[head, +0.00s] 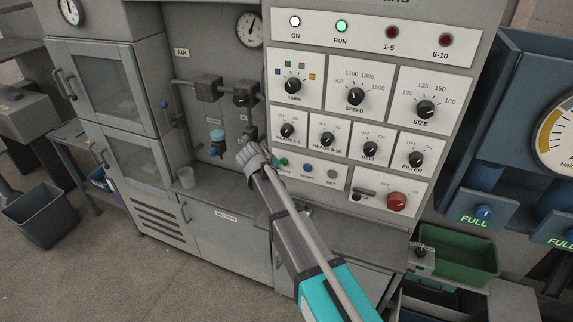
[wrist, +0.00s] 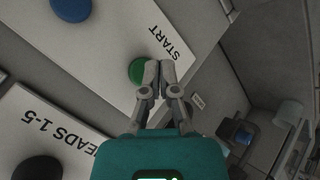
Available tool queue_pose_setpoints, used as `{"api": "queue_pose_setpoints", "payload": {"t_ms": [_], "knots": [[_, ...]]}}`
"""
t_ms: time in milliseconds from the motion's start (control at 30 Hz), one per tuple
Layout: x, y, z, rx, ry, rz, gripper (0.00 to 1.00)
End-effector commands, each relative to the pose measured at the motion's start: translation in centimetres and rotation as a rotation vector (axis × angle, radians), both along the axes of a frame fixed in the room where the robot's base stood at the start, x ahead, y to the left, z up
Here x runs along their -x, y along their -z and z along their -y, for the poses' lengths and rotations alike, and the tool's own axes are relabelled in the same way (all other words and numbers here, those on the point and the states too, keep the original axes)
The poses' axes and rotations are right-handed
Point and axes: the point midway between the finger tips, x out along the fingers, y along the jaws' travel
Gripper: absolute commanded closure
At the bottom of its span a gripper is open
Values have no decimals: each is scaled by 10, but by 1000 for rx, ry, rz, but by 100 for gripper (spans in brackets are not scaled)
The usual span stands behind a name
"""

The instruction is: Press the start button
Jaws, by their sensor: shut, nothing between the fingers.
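The green start button (head: 284,162) is at the left end of the small lower strip on the grey control panel. In the wrist view the green button (wrist: 136,71) shows beside the word START, partly covered by my fingers. My gripper (head: 254,156) is just left of the button in the head view, with its fingers together and empty. In the wrist view the gripper tips (wrist: 161,68) overlap the button's edge. I cannot tell whether they touch it. The green RUN lamp (head: 341,27) looks lit.
A blue reset button (head: 308,168) and a grey button (head: 331,173) share the strip. Knobs such as the heads 1-5 knob (head: 287,130) stick out above.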

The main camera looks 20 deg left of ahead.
Motion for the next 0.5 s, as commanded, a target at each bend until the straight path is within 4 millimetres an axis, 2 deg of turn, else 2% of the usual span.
{"api": "queue_pose_setpoints", "payload": {"t_ms": [333, 500], "knots": [[1, 0, 0, 0, 0, 0, 100], [8, 0, 0, 1, -1, 0, 100]]}}
